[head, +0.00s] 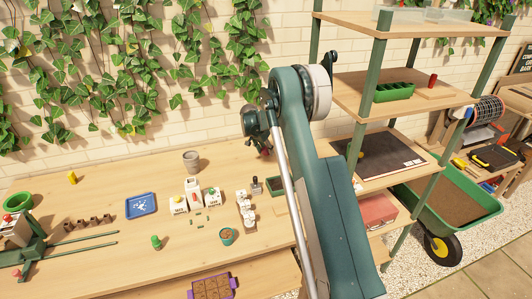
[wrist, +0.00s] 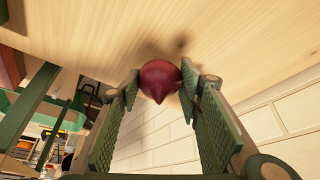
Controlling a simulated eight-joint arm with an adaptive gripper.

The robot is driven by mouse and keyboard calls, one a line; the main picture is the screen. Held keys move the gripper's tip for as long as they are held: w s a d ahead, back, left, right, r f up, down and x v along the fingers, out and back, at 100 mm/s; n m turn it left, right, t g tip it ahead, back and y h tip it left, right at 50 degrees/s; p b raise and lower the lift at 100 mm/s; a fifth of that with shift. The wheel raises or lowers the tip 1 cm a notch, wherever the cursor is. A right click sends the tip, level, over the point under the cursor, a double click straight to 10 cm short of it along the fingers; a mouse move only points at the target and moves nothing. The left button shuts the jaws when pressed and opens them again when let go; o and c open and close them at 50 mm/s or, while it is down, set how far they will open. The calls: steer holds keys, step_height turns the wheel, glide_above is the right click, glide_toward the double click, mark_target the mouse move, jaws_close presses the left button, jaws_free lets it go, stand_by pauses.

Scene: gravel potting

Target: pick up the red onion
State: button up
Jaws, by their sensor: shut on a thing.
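The red onion (wrist: 158,80) is dark purplish red and round, with a pointed tip. In the wrist view it sits between the green ribbed fingertips of my gripper (wrist: 160,84), which is shut on it. A pale wooden surface lies behind the onion, with shadows on it; I cannot tell whether the onion touches that surface. In the head view my gripper (head: 263,148) is partly hidden by my arm, above the back of the workbench, and the onion cannot be made out clearly there.
A green-posted shelf (head: 343,96) stands right of my arm. A brick wall (head: 130,157) runs behind.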

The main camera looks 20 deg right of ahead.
step_height(320, 180, up, 8)
steer(key=shift+r+p, duration=0.2)
steer(key=shift+p, duration=0.2)
steer(key=shift+a, duration=0.1)
stand_by(0.6)
